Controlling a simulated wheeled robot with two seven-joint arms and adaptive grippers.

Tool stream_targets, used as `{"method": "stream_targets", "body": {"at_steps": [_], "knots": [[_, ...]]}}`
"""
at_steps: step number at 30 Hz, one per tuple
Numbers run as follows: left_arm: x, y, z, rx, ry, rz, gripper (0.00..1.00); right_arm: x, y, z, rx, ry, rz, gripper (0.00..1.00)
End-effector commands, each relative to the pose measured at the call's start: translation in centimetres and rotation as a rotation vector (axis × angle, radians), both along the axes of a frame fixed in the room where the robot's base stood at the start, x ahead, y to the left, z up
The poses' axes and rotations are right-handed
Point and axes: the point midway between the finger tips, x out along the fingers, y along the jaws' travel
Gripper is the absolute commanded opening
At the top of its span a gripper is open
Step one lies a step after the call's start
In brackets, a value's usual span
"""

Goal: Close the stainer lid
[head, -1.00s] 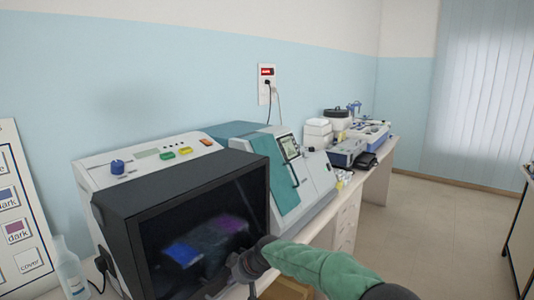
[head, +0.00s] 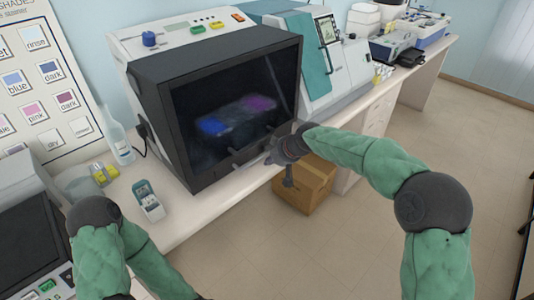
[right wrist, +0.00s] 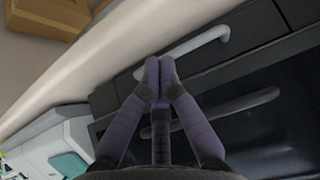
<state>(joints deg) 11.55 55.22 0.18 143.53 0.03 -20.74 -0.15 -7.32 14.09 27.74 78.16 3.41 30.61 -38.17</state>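The stainer (head: 155,75) is a white machine with a black boxy front and a dark see-through lid (head: 280,85). Blurred blue and purple patches show through the lid. The lid looks flush or nearly flush with its frame; I cannot tell if a gap is left. A pale bar handle (right wrist: 205,40) shows on the dark front in the right wrist view. My right gripper (right wrist: 160,70) has its fingertips together right at this handle; contact is unclear. In the head view my right gripper (head: 268,157) is at the front's lower edge. My left gripper is out of view.
A wash bottle (head: 119,140), a small device (head: 148,199) and a board of colour shades (head: 40,85) are at the left. A teal and white machine (head: 340,75) stands right of the stainer. A cardboard box (head: 305,185) is on the floor under the bench.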

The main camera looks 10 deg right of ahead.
Motion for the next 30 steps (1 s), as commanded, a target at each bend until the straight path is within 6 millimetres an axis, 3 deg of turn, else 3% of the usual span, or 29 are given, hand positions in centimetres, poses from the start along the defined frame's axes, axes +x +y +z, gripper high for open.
{"method": "stream_targets", "body": {"at_steps": [12,24,28,30], "knots": [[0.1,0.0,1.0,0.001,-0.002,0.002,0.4,-5.2,-4.1,-0.1,0.0,0.005,-0.002,0.0],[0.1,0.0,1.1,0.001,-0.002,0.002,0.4,-6.8,-5.2,-0.4,-0.001,0.007,0.001,0.0],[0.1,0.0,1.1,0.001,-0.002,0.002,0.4,-7.2,-5.2,-2.3,0.004,0.039,-0.022,0.0],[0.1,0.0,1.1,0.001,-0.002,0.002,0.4,-7.7,-5.0,-5.0,0.01,0.081,-0.053,0.0]]}}
